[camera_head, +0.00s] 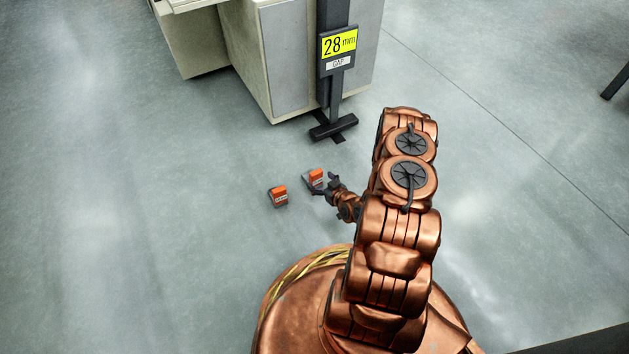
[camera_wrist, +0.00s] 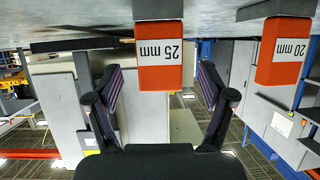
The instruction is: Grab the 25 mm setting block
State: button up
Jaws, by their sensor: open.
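The 25 mm setting block (camera_wrist: 160,65) is orange with a white "25 mm" label and a grey end. It shows upside down between my finger pads in the wrist view. In the head view the same block (camera_head: 316,176) rests on the floor just beyond my gripper (camera_head: 325,184). My gripper is open and empty; its fingers also show in the wrist view (camera_wrist: 160,88), one to each side of the block. Whether the tips reach past the block's near face I cannot tell.
A similar orange block labelled 20 mm (camera_wrist: 283,50) stands beside it; in the head view this block (camera_head: 278,196) is to the left. A dark post with a "28 mm GAP" sign (camera_head: 339,42) stands behind, against a grey cabinet (camera_head: 283,60). Floor to the left is clear.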

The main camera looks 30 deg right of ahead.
aim_at(318, 179)
jog(key=b+x, duration=0.2)
jog(key=x, duration=0.1)
jog(key=shift+w+f, duration=0.1)
jog(key=shift+f, duration=0.15)
jog(key=shift+w, duration=0.65)
grip_shut()
